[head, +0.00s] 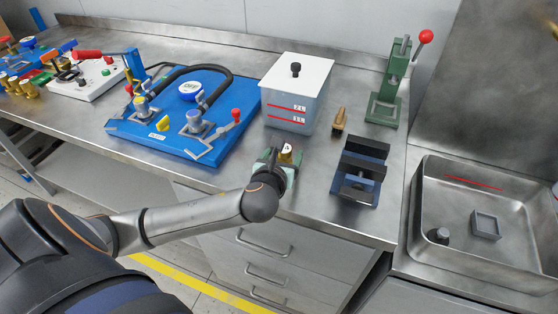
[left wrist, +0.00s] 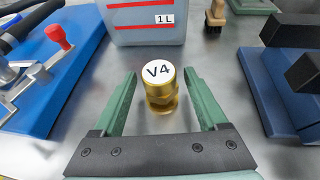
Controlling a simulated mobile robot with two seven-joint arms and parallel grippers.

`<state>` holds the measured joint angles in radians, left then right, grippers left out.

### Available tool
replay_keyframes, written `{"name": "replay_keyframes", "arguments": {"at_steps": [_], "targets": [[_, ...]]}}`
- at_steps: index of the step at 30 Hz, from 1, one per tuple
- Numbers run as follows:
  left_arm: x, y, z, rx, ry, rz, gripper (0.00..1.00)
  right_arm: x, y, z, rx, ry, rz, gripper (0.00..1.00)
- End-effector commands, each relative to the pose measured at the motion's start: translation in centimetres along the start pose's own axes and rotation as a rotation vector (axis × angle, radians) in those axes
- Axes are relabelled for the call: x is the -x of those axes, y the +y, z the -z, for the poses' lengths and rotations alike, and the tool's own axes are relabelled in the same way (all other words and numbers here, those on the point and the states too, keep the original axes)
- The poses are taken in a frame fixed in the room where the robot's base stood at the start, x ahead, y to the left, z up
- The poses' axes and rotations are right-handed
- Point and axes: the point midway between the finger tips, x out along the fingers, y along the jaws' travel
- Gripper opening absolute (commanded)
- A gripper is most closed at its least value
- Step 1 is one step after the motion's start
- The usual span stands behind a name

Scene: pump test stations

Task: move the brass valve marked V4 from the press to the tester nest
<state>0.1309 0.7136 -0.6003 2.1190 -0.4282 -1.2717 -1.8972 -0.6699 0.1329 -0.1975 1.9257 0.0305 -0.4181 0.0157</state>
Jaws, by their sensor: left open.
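The brass valve marked V4 (head: 286,153) stands upright on the steel bench, just in front of the white-lidded tank. In the left wrist view the valve (left wrist: 160,95) shows its white V4 label on top. My left gripper (head: 276,158) is open, its green fingers (left wrist: 163,88) on either side of the valve with a gap at each side. The green press (head: 385,100) with a red-knobbed lever stands at the back right, apart from the valve. The blue tester (head: 185,110) with a round gauge lies to the left; I cannot tell which part is its nest. My right gripper is not in view.
The tank (head: 293,100) stands close behind the valve. A dark blue vise (head: 360,170) and a wooden-handled brush (head: 339,120) are to the right. A sink (head: 480,255) is at the far right. A white test board (head: 88,78) and several brass pieces lie far left.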

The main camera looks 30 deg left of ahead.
Motion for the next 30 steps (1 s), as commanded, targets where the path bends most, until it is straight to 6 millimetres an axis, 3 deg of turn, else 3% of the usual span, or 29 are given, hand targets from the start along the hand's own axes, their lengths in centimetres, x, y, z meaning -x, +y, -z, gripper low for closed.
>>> {"name": "replay_keyframes", "arguments": {"at_steps": [15,21,30], "targets": [[10.0,-0.1,0.0,-0.001,0.003,0.004,0.75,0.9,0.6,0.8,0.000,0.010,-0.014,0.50],[11.5,0.0,0.0,0.000,0.002,0.001,0.75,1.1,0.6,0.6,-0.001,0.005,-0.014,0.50],[11.6,0.0,0.0,0.000,0.001,0.001,0.75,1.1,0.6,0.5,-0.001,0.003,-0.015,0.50]]}}
